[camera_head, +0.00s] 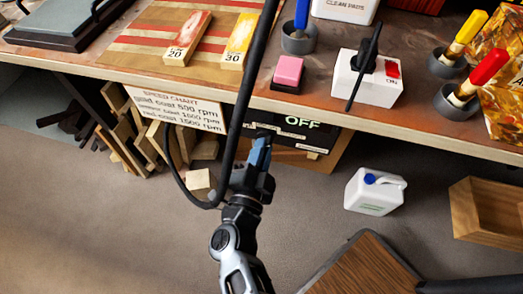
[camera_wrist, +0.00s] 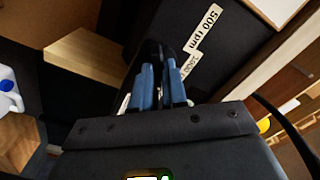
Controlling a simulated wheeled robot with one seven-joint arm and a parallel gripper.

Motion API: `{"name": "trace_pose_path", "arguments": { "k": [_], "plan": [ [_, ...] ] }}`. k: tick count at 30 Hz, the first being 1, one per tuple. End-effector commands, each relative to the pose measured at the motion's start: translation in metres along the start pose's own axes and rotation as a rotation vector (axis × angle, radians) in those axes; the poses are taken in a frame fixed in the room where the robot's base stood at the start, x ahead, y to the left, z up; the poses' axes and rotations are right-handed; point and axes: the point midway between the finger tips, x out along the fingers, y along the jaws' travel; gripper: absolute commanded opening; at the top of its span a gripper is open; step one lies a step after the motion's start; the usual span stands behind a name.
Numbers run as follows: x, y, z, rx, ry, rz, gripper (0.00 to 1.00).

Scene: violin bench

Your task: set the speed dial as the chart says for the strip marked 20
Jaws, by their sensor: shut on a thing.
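The speed dial (camera_wrist: 154,48) is a dark knob on a black panel, between the blue fingertips of my gripper (camera_wrist: 158,72) in the wrist view. In the head view my gripper (camera_head: 260,150) hides the dial. The panel reads OFF (camera_head: 303,121); labels 500 rpm (camera_wrist: 203,28) and a partly covered 1000 rpm (camera_wrist: 182,68) show beside the knob. I cannot tell where the dial points. The strip marked 20 (camera_head: 187,40) has a red top and lies left of the yellow strip 30 (camera_head: 239,43).
On the bench stand a pink block (camera_head: 288,72), a white switch box (camera_head: 366,80) marked ON and brushes in dark cups (camera_head: 299,40). Wood offcuts (camera_head: 125,140) lie under the bench. A white jug (camera_head: 374,190) stands on the floor. A black cable crosses near my gripper.

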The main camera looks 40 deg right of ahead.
Motion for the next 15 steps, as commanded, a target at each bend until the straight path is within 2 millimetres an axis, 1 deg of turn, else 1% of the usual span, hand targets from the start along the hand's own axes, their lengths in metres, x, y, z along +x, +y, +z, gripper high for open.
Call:
{"name": "trace_pose_path", "arguments": {
  "k": [6, 15],
  "plan": [
    [-0.0010, 0.0011, 0.0007, 0.101, -0.001, 0.001, 0.00],
    [-0.0010, 0.0012, 0.0004, 0.155, 0.000, 0.002, 0.00]
  ]
}}
